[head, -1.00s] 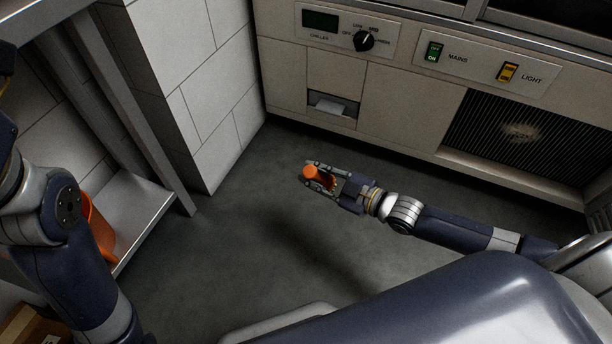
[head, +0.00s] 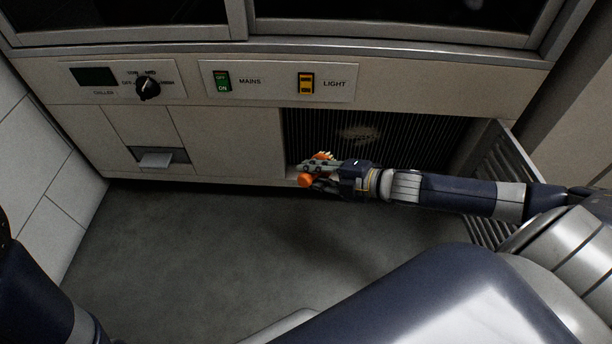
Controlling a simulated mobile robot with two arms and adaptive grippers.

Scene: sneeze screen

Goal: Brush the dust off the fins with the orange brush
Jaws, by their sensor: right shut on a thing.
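The fins (head: 420,135) are a dark ribbed panel low in the cabinet front. A pale dust patch (head: 359,134) shows on them, left of their middle. My right gripper (head: 312,172) is shut on the orange brush (head: 306,181), in front of the lower left corner of the fins. An orange end points down and left, and another orange part shows above the fingers. I cannot tell whether the brush touches the fins. My left gripper is out of view; only part of my left arm shows at the lower left.
A slatted grille panel (head: 505,170) stands out at the right end of the fins, near my right arm. A control panel (head: 278,82) with switches and a dial (head: 147,87) sit above. A small drawer (head: 155,159) juts out at left. The floor (head: 190,250) is clear.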

